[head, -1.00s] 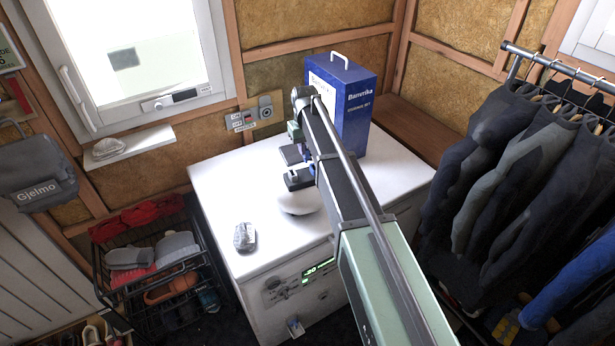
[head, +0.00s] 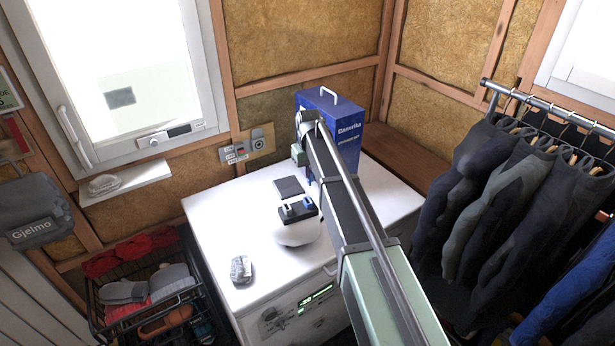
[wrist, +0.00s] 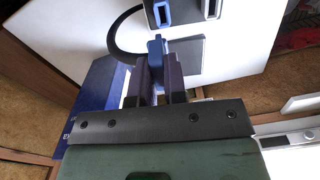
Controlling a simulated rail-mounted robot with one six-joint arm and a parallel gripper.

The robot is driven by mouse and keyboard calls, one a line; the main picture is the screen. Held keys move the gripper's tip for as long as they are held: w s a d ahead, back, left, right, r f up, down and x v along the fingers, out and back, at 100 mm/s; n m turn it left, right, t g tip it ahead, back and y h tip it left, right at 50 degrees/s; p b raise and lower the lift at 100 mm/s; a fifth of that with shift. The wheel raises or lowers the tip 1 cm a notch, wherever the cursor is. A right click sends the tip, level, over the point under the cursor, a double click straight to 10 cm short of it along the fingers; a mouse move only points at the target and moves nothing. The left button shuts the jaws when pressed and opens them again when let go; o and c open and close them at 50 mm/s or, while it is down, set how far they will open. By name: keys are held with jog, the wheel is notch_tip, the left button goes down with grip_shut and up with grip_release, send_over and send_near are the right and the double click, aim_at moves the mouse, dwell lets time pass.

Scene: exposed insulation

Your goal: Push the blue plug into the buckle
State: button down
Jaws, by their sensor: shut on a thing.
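In the wrist view my gripper (wrist: 158,64) is shut on the blue plug (wrist: 156,47), with one dark finger on each side of it. The plug's tip points up the picture toward a black block with a blue-framed slot, which looks like the buckle (wrist: 163,12). A gap shows between tip and slot. A second, grey-white fitting (wrist: 211,8) is on the same block. In the head view the black block (head: 298,210) rests on a round white piece (head: 297,233) on the white top.
A dark flat square (head: 289,187) lies behind the block. A blue box (head: 345,130) stands at the back of the white cabinet (head: 225,215). A small grey object (head: 241,269) is near its front left. A black cable (wrist: 118,32) curves beside the plug.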

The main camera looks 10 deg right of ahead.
jog(key=shift+w+a+f+b, duration=0.1)
jog(key=shift+a+f+b, duration=0.1)
jog(key=shift+f+b, duration=0.1)
notch_tip(320, 180, down, 6)
jog(key=b, duration=0.5)
jog(key=shift+r+b, duration=0.15)
jog(key=shift+b, duration=0.2)
dwell(1.0)
jog(key=shift+f+b, duration=0.5)
jog(key=shift+f+b, duration=1.15)
jog(key=c, duration=1.1)
grip_release()
jog(key=shift+r, duration=0.1)
notch_tip(320, 180, up, 11)
jog(key=p, duration=1.1)
